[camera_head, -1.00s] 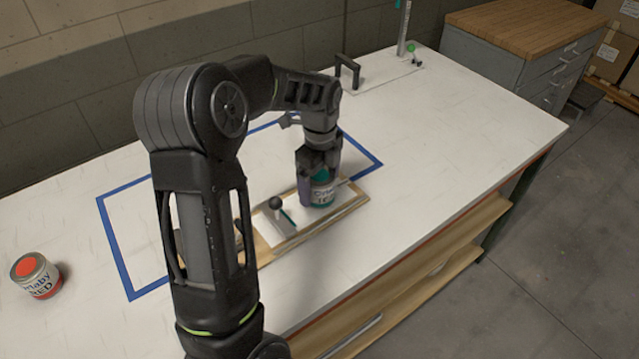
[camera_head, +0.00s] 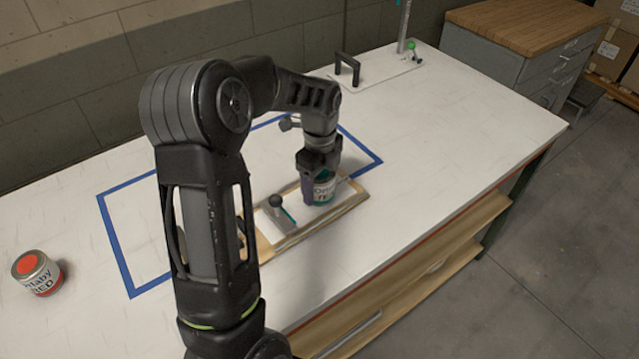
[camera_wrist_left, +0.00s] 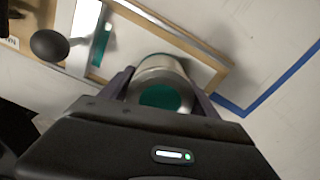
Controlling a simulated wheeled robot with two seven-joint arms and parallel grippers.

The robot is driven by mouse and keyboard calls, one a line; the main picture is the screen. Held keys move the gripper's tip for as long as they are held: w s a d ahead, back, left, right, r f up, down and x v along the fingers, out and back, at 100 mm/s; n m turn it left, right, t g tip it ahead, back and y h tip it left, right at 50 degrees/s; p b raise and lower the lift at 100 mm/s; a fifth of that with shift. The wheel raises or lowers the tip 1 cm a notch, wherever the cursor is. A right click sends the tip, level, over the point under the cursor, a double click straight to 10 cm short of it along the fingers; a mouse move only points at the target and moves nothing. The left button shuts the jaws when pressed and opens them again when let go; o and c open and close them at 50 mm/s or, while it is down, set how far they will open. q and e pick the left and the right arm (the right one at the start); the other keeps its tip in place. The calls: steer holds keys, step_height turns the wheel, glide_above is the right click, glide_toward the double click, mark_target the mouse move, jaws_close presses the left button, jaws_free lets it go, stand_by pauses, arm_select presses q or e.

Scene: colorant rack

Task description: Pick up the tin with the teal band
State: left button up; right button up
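The tin with the teal band (camera_head: 325,188) is at the right end of the wooden tray (camera_head: 345,212). It is upright, and its upper part is partly hidden by my left gripper (camera_head: 318,190). In the left wrist view, the tin (camera_wrist_left: 160,97) shows its teal top between the two fingers. The fingers of my left gripper (camera_wrist_left: 160,85) are on both sides of the tin and appear closed on it. I cannot tell whether its base touches the tray. My right gripper is not in view.
A black-knobbed lever (camera_head: 276,202) stands on the tray left of the tin. A red-topped tin (camera_head: 37,273) is at the far left. Blue tape (camera_head: 118,250) outlines a rectangle on the white table. A plate with a black handle (camera_head: 347,68) is at the back. The table's right side is clear.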

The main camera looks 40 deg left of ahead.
arm_select(q)
steer(key=c, duration=1.1)
steer(key=shift+r, duration=0.15)
step_height(320, 180, up, 10)
steer(key=shift+f+b, duration=0.1)
steer(key=shift+b, duration=0.55)
